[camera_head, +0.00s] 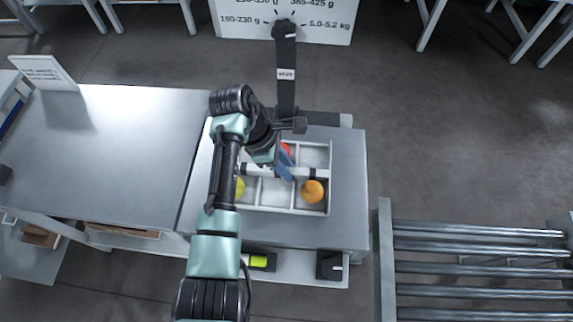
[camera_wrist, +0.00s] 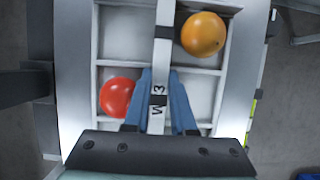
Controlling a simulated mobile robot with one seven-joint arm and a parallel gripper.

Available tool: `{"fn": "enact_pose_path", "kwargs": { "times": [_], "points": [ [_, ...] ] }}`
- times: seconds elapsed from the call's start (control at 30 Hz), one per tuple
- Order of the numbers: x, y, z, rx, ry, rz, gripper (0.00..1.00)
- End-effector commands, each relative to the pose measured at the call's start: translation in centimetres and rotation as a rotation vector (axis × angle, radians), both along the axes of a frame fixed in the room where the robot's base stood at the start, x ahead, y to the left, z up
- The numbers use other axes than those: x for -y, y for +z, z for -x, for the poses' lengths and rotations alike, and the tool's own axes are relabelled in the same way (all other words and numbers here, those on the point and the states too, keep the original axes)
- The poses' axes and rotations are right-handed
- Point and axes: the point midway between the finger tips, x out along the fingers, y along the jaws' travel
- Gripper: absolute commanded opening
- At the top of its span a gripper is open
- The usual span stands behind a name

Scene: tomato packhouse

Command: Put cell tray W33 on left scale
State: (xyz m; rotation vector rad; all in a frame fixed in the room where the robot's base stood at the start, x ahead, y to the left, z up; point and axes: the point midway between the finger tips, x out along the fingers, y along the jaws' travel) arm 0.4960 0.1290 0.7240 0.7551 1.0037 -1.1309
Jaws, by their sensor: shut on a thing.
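The white cell tray (camera_head: 329,185) is below my gripper at the end of the grey bench. In the wrist view its compartments (camera_wrist: 125,33) fill most of the picture. My gripper (camera_head: 284,168) is shut on the tray's central handle bar; the blue fingers (camera_wrist: 160,88) lie on both sides of it. The bar's lettering reads "W 3", partly covered. The tray holds a red tomato (camera_wrist: 117,96), an orange tomato (camera_head: 312,191) and a yellow one (camera_head: 240,187) partly behind my arm. I cannot tell whether the tray is lifted or resting. Neither scale is clearly identifiable.
A black post (camera_head: 286,70) with a small label stands behind the tray. A bare grey table (camera_head: 110,150) adjoins at left, with a small sign (camera_head: 44,72) at its back. A roller conveyor (camera_head: 480,265) is at right. A weight-range board (camera_head: 235,25) stands behind.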

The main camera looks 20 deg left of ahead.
Motion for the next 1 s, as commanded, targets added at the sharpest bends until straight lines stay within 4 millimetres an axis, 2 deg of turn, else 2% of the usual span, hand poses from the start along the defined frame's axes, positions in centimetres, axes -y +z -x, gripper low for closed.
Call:
{"fn": "enact_pose_path", "kwargs": {
  "times": [0.53, 0.57, 0.73, 0.9, 1.0],
  "points": [
    [0.03, -0.53, -0.01, 0.000, -0.001, 0.001, 0.00],
    [0.02, -0.53, -0.02, 0.001, -0.001, 0.001, 0.29],
    [0.00, -0.54, -0.01, 0.000, -0.001, 0.000, 0.59],
    [0.00, -0.55, -0.01, 0.000, 0.000, 0.000, 0.59],
    [0.01, -0.61, 0.03, -0.001, 0.000, 0.000, 0.40]
  ]
}}
